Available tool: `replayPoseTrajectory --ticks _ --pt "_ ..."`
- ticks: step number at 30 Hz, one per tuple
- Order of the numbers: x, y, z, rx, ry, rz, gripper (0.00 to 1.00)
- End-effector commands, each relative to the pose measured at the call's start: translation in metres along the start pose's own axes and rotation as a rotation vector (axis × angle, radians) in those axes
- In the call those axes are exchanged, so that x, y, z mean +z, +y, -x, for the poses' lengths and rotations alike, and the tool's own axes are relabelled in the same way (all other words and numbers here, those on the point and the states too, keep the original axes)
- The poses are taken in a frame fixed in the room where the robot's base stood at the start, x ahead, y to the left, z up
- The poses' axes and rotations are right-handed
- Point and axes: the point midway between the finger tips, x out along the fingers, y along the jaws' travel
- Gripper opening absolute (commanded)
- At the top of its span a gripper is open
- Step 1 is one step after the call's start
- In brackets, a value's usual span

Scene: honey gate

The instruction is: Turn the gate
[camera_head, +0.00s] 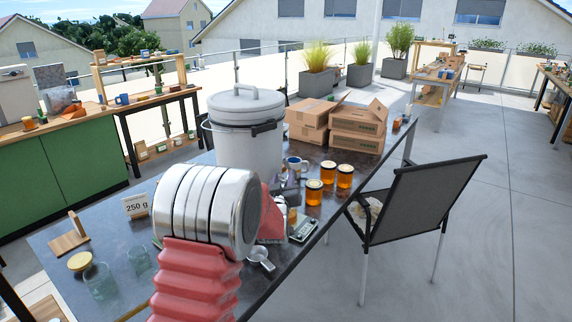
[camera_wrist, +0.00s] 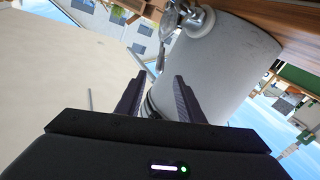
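A white bucket (camera_head: 244,140) with a grey lid and a black band stands on the dark table. Its front lower part is hidden by my arm in the head view. In the wrist view the bucket (camera_wrist: 215,70) is tilted by the camera's angle. A grey metallic fitting, apparently the gate (camera_wrist: 197,20), sits on its side near the top of that picture. My gripper (camera_wrist: 155,95) is open and empty, its two dark fingers apart. The fitting appears beyond the fingertips, not between them.
Honey jars (camera_head: 314,192), a scale (camera_head: 301,228) and cardboard boxes (camera_head: 357,130) stand right of the bucket. Glasses (camera_head: 99,281), a "250 g" card (camera_head: 136,205) and a wooden stand (camera_head: 69,238) are at left. A chair (camera_head: 425,200) stands beside the table.

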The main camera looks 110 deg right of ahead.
Motion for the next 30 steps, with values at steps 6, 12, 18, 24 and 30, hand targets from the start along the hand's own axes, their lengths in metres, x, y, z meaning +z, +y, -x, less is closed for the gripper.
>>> replayPoseTrajectory --ticks 6,12,18,24,30 --pt "0.001 -0.001 -0.027 -0.001 0.000 0.000 0.35" --pt "0.000 0.000 -0.050 0.000 0.000 0.000 0.35" --pt "0.001 -0.001 -0.072 -0.001 -0.001 0.000 0.35" --pt "0.001 -0.001 -0.093 -0.001 0.000 0.000 0.35" --pt "0.000 -0.002 -0.107 -0.002 0.000 0.000 0.35"
